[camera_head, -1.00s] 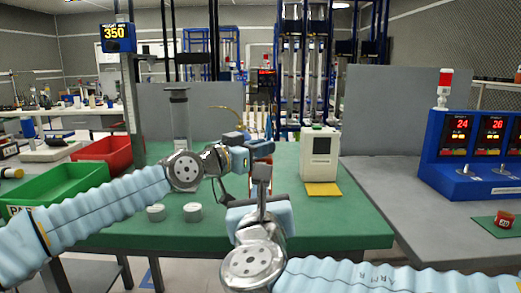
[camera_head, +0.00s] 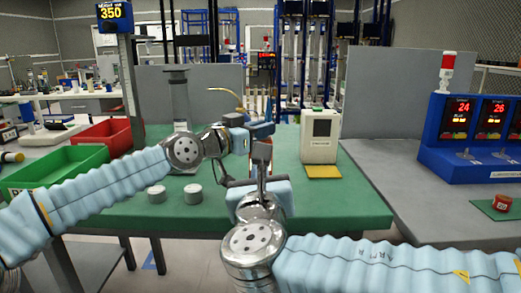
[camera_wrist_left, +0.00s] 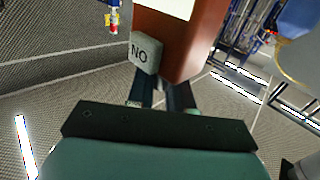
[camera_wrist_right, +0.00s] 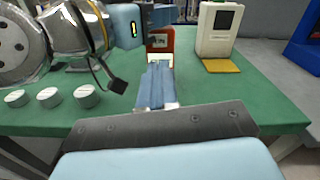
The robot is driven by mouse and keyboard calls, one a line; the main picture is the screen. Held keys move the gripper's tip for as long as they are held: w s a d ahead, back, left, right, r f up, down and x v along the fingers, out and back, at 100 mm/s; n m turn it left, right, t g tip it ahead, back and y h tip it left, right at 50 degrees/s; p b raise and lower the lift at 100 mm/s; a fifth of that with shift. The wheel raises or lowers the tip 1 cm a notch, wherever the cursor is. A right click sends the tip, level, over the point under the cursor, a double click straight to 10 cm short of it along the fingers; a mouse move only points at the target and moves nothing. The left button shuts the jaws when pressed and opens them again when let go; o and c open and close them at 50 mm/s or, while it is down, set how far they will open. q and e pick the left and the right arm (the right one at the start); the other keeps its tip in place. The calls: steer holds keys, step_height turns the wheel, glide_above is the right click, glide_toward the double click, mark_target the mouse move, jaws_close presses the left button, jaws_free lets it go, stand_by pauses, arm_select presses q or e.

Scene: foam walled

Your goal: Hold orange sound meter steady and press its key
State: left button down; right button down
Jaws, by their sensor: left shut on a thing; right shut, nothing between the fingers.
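The orange sound meter is held upright above the green table. Its orange-brown body (camera_wrist_left: 192,50) with a white label fills the upper middle of the left wrist view, beside a grey key (camera_wrist_left: 145,53) marked "NO". In the right wrist view the meter (camera_wrist_right: 161,33) shows small beyond my right fingertips. In the head view it (camera_head: 262,131) is mostly hidden by the grippers. My left gripper (camera_head: 256,134) is shut on the meter. My right gripper (camera_head: 262,150) is shut and empty, just in front of the meter; whether it touches the key cannot be told.
Round grey discs (camera_head: 193,194) lie on the green table (camera_head: 330,210). Green (camera_head: 60,168) and red bins (camera_head: 108,134) stand left. A blue display unit (camera_head: 470,138) stands far right.

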stand_by(0.8)
steer(key=shift+m, duration=0.9)
steer(key=s, duration=0.5)
steer(key=shift+s+a+f, duration=0.1)
steer(key=shift+a+f, duration=0.05)
steer(key=w, duration=1.4)
